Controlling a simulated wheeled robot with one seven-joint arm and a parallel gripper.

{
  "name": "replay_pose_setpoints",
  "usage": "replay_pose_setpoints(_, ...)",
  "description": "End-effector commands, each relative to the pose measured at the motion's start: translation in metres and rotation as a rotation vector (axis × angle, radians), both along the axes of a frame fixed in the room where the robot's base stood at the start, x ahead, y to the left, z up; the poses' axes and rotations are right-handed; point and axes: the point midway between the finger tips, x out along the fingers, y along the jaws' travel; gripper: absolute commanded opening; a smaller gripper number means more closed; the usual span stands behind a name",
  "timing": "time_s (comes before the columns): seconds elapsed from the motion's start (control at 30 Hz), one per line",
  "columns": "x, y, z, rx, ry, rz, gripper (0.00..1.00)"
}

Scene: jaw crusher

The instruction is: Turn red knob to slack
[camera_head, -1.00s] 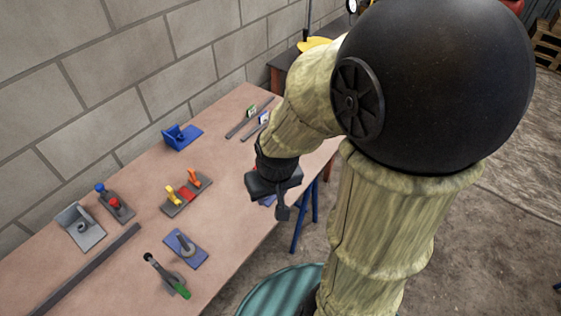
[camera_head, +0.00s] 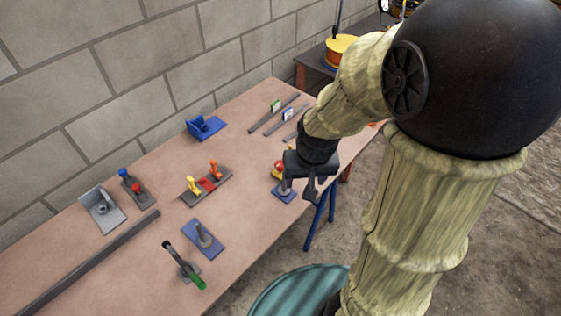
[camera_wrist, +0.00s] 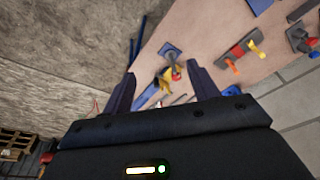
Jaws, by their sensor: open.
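A red knob (camera_head: 136,188) stands beside a blue knob (camera_head: 123,173) on a small grey plate at the left of the table. They also show at the right edge of the wrist view, the red knob (camera_wrist: 313,41) small there. A second red part (camera_head: 278,168), with yellow beside it, is partly hidden by my gripper (camera_head: 298,190). It sits near a blue base plate (camera_head: 284,195) at the table's front edge. In the wrist view this red part (camera_wrist: 176,76) lies beyond and between my open, empty fingers (camera_wrist: 161,74). I cannot tell any contact.
A grey plate with yellow, red and orange levers (camera_head: 206,184) stands mid-table. A blue bracket (camera_head: 207,127), a grey bracket (camera_head: 102,209), a dark bar (camera_head: 85,265), a green-handled clamp (camera_head: 185,265) and thin rods (camera_head: 274,113) share the table (camera_head: 150,240). A block wall runs behind.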

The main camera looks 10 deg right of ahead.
Motion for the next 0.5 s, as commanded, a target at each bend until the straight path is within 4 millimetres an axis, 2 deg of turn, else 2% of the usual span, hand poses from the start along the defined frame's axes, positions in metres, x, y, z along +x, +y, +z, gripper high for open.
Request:
replay_pose_setpoints(0.27,0.105,-0.002,-0.006,0.064,0.075,-0.338,0.59)
replay_pose_setpoints(0.5,0.188,-0.002,-0.031,0.097,0.139,-0.648,0.59)
